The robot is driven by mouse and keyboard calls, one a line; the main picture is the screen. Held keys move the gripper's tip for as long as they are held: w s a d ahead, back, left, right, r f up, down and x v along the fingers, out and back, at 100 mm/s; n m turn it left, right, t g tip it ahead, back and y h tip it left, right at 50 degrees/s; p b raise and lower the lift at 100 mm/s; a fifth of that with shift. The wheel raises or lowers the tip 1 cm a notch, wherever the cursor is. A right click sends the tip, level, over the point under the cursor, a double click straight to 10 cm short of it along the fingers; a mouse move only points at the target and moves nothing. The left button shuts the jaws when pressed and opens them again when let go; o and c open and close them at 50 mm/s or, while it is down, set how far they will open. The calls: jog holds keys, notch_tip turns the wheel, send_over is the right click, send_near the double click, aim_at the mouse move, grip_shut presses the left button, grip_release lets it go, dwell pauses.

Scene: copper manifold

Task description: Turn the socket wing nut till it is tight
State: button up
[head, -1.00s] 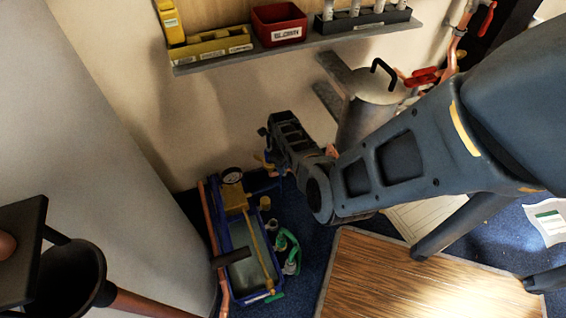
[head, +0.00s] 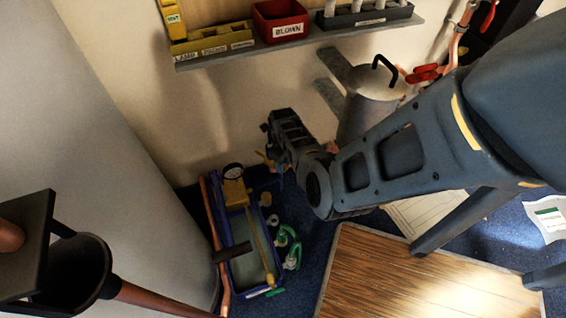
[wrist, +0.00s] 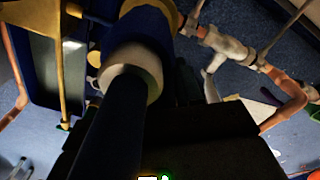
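My gripper (head: 270,155) is at the end of my blue-grey arm, pointing down and left beside the wall, above the right edge of a blue tub. A small yellow-brass piece (head: 265,160) shows at its tip; it may be a wing of the wing nut, but most of it is hidden. In the wrist view a dark blue cylinder with a cream collar (wrist: 132,70) fills the middle, with brass parts (wrist: 165,10) around its top. I cannot make out the fingertips or whether they touch the nut.
A metal canister (head: 368,110) stands behind my arm. A shelf (head: 290,45) with bins is above. A wooden board (head: 420,275) lies front right.

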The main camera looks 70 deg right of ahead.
jog(key=shift+r+p, duration=1.8)
jog(key=shift+r, duration=2.1)
